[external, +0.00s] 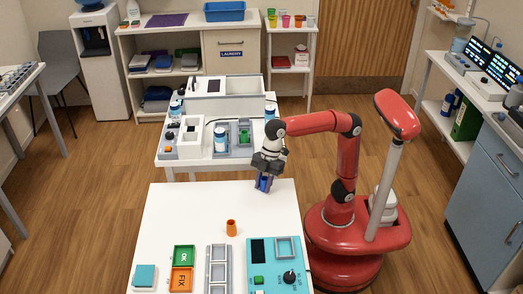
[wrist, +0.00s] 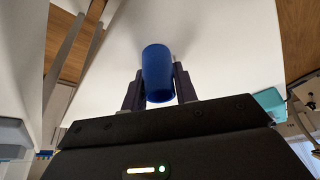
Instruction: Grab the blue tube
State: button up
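The blue tube (external: 264,184) is at the far right part of the white front table (external: 185,207). It also shows in the wrist view (wrist: 157,74), upright between the two dark fingers. My gripper (external: 265,180) points down over the table, with one finger along each side of the tube. In the wrist view the fingers (wrist: 158,87) look pressed against both sides of it, with no clear gap. My gripper appears shut on the tube. I cannot tell whether the tube's base touches the table.
A small orange cup (external: 231,228) stands left of and nearer than the tube. Green and orange trays (external: 182,270), a grey rack (external: 218,268) and a teal control panel (external: 279,268) lie at the front. A second table (external: 178,161) with devices and bottles is behind. The table's left middle is clear.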

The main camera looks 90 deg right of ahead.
jog(key=c, duration=0.3)
jog(key=shift+r, duration=0.15)
